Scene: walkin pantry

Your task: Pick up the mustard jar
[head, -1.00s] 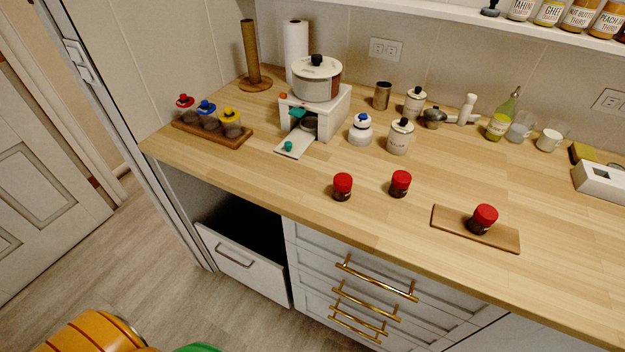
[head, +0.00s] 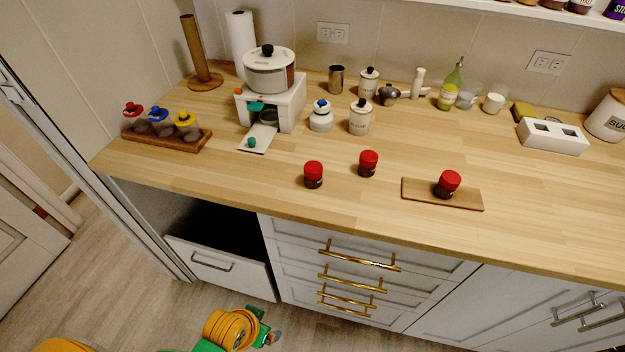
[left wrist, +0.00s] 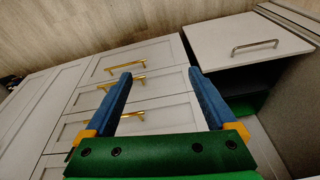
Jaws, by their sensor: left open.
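Three small dark jars with red lids stand on the wooden counter: a left one (head: 313,175), a middle one (head: 368,164) and a right one (head: 448,184) on a thin wooden board (head: 415,191). Their labels are too small to read, so I cannot tell which, if any, is the mustard jar. My left gripper (left wrist: 160,73) is open and empty in the left wrist view, its blue fingers in front of the white drawer fronts. In the head view my left arm is low at the bottom, below the counter. My right gripper is not in view.
A white drawer (head: 222,268) stands pulled out below the counter's left part. Gold handles (head: 360,257) stick out from the drawers. A rack of colour-lidded jars (head: 160,141), a white stand (head: 285,108) with a pot, and canisters stand further back. The counter's front right is clear.

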